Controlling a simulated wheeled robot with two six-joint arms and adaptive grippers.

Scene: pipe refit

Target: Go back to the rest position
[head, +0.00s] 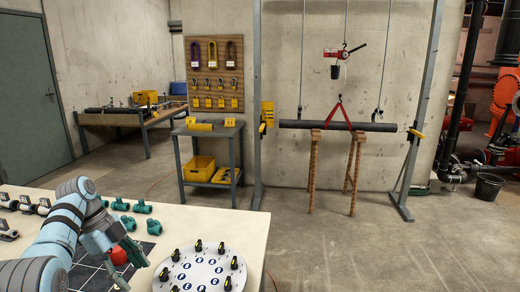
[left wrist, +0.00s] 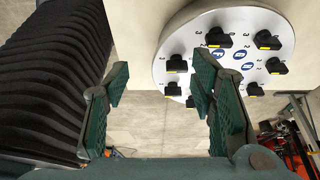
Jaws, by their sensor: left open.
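My left gripper (head: 133,268) is low over the front of the cream workbench (head: 246,226), left of a round white disc (head: 201,270) with black, yellow-marked knobs. In the left wrist view its two green finger pads (left wrist: 160,100) stand apart with nothing between them. The disc (left wrist: 226,50) shows beyond the fingertips, apart from them as far as I can tell. A round red item (head: 118,256) shows beside the gripper in the head view; I cannot tell whether they touch. My right gripper is in neither view.
Green pipe fittings (head: 142,207) stand along the bench's back, near a dark gridded mat (head: 90,277). More fittings (head: 27,204) sit at the left. Beyond the bench, a dark pipe (head: 345,126) rests on wooden trestles under a hoist. The floor at right (head: 370,250) is clear.

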